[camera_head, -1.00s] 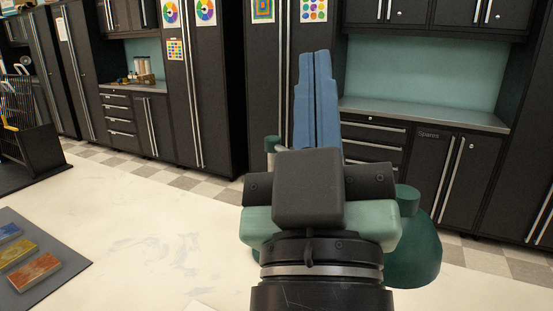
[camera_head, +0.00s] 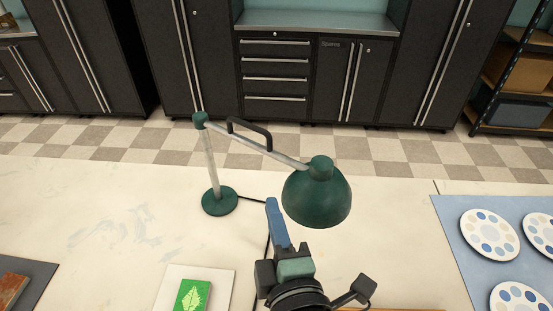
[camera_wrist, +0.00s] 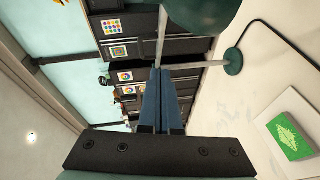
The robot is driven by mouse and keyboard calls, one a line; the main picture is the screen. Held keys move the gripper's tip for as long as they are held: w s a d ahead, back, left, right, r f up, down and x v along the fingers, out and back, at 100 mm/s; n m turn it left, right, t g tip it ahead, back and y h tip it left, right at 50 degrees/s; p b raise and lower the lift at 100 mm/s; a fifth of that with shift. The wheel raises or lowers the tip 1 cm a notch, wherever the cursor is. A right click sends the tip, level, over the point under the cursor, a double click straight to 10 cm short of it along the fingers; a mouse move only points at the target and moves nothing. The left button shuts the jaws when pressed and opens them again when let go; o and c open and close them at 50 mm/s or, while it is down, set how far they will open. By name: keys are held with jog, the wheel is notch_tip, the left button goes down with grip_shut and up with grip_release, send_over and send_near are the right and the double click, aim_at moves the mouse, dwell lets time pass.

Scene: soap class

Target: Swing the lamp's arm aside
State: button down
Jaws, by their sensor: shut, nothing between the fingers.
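The lamp stands on the pale table, with a round green base (camera_head: 220,200) and an upright grey post. Its arm (camera_head: 285,160) runs from the top of the post to the right and carries a black handle (camera_head: 250,133). A green lampshade (camera_head: 317,197) hangs at the arm's right end. My gripper (camera_head: 272,204), with blue fingers, is shut and empty, just left of the shade and below the arm in the head view. In the wrist view my fingers (camera_wrist: 161,88) point toward the grey post, with the shade at the top; I cannot tell whether they touch.
A green leaf-marked block (camera_head: 192,296) on a white sheet lies at the front. A blue mat (camera_head: 455,225) with several white paint palettes is at the right. A dark cable runs behind my gripper. The table's left middle is clear.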

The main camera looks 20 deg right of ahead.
jog(key=p, duration=0.3)
send_near(273, 157)
jog(key=w+a, duration=0.3)
jog(key=w+d, duration=0.2)
jog(key=shift+w+d+f+p, duration=0.2)
jog(key=shift+d+p, duration=0.1)
jog(key=shift+d, duration=0.1)
jog(key=shift+w+d+f, duration=0.2)
jog(key=shift+w+d, duration=0.05)
jog(key=shift+d, duration=0.15)
jog(key=shift+d, duration=0.1)
jog(key=w+d+n+y+b, duration=0.4)
jog(key=w+d+y+b, duration=0.2)
jog(key=b, duration=1.3)
jog(key=w+d, duration=0.2)
jog(key=shift+w+d+n+g+y, duration=0.15)
jog(key=shift+d+n+g+y, duration=0.15)
jog(key=shift+y, duration=0.1)
jog(key=shift+r, duration=0.2)
